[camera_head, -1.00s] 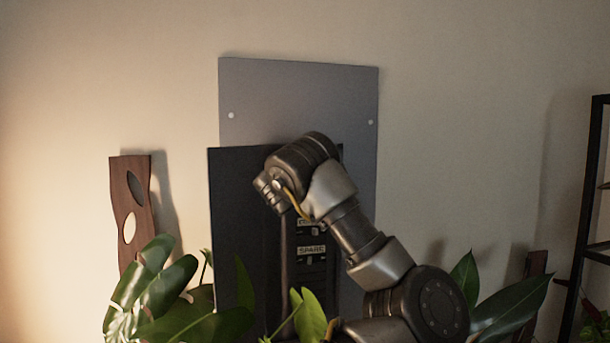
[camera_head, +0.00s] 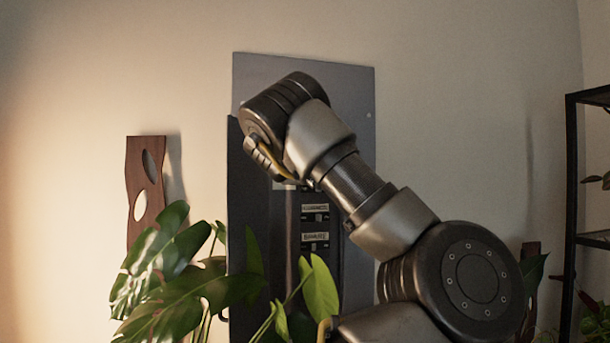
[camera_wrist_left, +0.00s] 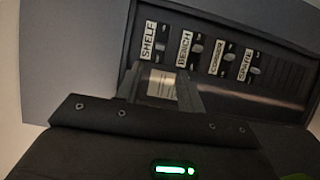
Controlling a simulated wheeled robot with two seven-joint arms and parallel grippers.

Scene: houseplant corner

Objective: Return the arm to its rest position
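One of my arms rises from the bottom of the head view, bends at a large joint at lower right, and reaches up and left. It crosses in front of a grey wall panel (camera_head: 355,85). The wrist hides part of the panel and its fingers are hard to make out there. In the left wrist view my left gripper (camera_wrist_left: 160,78) has its fingers apart, with a pale label (camera_wrist_left: 161,85) showing in the gap. A row of switches (camera_wrist_left: 196,48) labelled SHELF, BENCH, a third and SPARE lies beyond the fingertips. My right gripper is not identifiable.
A dark door (camera_head: 238,225) stands at the panel's left side. Broad-leaved plants (camera_head: 165,265) rise in front of it at lower left. A wooden wall piece (camera_head: 145,190) hangs left. A black shelf frame (camera_head: 571,200) stands at right. The upper wall is clear.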

